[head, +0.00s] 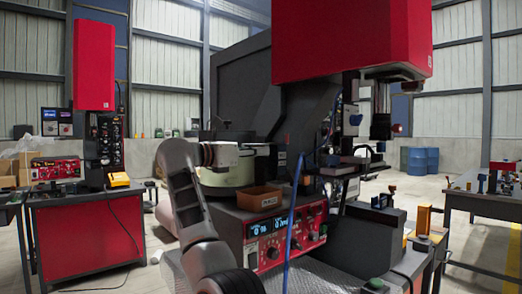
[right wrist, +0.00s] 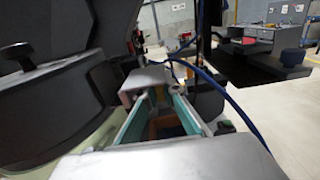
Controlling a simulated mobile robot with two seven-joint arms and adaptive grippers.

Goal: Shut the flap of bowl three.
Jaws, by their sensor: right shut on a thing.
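A round pale green bowl (head: 232,176) stands behind my right arm in the head view, with a dark cover (head: 228,136) above it. The wrist hides part of both, and I cannot read a bowl number. In the right wrist view a dark cover with a black knob (right wrist: 17,55) fills the left, and I cannot tell whether it is the flap. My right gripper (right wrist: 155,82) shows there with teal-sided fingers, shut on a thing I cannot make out. In the head view its fingertips are not clear. My left gripper is not in view.
A brown bin (head: 260,198) sits on the feeder's red control unit (head: 285,236). A blue tube (head: 292,215) rises in front. A large red housing (head: 350,40) overhangs the machine. Another red bench (head: 85,235) stands left, with open floor between.

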